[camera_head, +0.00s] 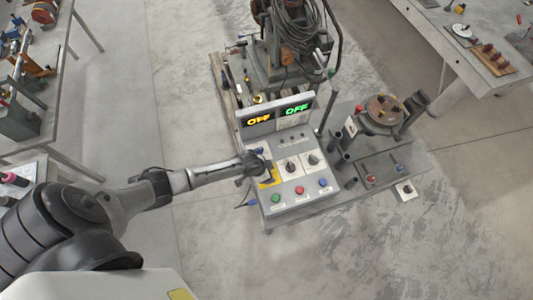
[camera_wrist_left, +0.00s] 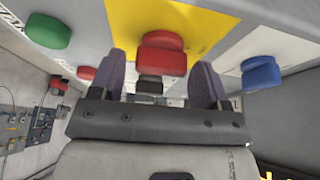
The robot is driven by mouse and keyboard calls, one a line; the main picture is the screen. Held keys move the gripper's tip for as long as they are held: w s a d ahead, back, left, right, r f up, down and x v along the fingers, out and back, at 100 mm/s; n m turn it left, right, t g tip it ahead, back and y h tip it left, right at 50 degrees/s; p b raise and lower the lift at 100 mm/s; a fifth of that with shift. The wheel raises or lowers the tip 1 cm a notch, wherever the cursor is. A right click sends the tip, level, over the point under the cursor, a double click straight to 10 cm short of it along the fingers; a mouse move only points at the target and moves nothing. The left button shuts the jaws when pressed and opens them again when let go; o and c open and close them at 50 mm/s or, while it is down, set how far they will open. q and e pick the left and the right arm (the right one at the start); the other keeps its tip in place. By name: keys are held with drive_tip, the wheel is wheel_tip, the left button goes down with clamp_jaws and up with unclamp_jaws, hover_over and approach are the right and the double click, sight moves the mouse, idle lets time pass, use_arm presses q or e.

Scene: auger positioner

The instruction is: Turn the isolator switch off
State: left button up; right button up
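The isolator switch is a red knob (camera_wrist_left: 162,55) on a yellow plate (camera_wrist_left: 200,22) in the left wrist view. In the head view the yellow plate (camera_head: 270,178) is on the left part of the grey control box, and the gripper largely hides the knob. My left gripper (camera_wrist_left: 160,88) is open, with one finger on each side of the red knob and a visible gap to each. In the head view the left gripper (camera_head: 258,165) is right over the yellow plate. My right gripper is in neither view.
The control box has green (camera_head: 276,198), red (camera_head: 300,190) and blue (camera_head: 323,182) buttons and black rotary knobs (camera_head: 290,166). A machine with coiled cables (camera_head: 292,25) stands behind. Open floor lies in front.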

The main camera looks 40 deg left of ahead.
use_arm(q)
drive_tip(key=shift+o, duration=0.5)
drive_tip(key=shift+s+r, duration=0.1)
drive_tip(key=shift+r, duration=0.15)
drive_tip(key=v, duration=1.3)
drive_tip(key=shift+s+r, duration=0.1)
drive_tip(key=shift+r, duration=0.05)
